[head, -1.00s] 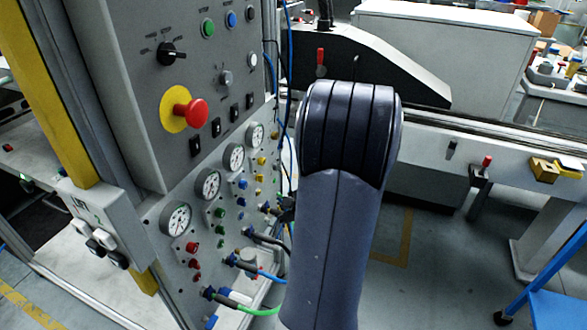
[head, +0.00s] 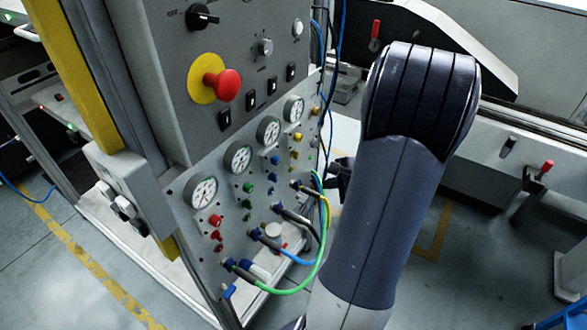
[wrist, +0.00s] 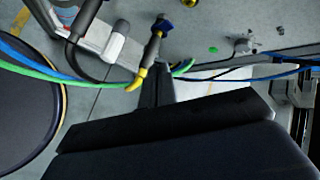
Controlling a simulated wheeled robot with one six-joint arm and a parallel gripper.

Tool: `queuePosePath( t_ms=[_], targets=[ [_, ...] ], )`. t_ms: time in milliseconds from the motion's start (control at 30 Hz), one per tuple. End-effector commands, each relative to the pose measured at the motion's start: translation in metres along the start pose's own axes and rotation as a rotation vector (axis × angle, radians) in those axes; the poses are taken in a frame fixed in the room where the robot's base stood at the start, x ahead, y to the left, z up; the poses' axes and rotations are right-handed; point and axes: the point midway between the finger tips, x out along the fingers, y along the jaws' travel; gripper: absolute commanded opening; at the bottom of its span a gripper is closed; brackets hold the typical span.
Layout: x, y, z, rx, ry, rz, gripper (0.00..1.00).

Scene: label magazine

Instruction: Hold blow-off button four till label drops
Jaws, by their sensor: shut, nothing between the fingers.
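The blow-off panel in the head view carries a row of gauges with coloured buttons below them: red (head: 215,220), green (head: 248,188), blue (head: 275,160) and yellow (head: 298,137). The yellow one is under the far right gauge (head: 294,108). I cannot read any numbers. My gripper (head: 336,173) is shut and empty, just right of the panel and partly hidden by my arm. In the wrist view its dark fingers (wrist: 155,85) are beside a yellow-ended hose fitting (wrist: 153,47). No label is recognisable.
Green, blue and black hoses (head: 300,288) loop out of the panel's lower fittings close to my arm. A red emergency stop (head: 222,84) sits above the gauges. A conveyor frame (head: 450,160) stands at the right. Floor shows between panel and conveyor.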

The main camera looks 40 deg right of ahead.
Motion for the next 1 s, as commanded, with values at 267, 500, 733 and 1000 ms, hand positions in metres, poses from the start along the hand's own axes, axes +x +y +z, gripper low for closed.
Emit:
queuePosePath(
  t_ms=[267,500,733,1000],
  targets=[
    [0.028,-0.021,0.022,-0.003,-0.001,0.002,0.0],
    [0.047,-0.033,0.034,-0.002,-0.001,0.001,0.0],
    [0.053,-0.038,0.038,0.0,0.0,0.0,0.0],
    [0.053,-0.038,0.039,0.0,0.0,0.0,0.0]
  ],
)
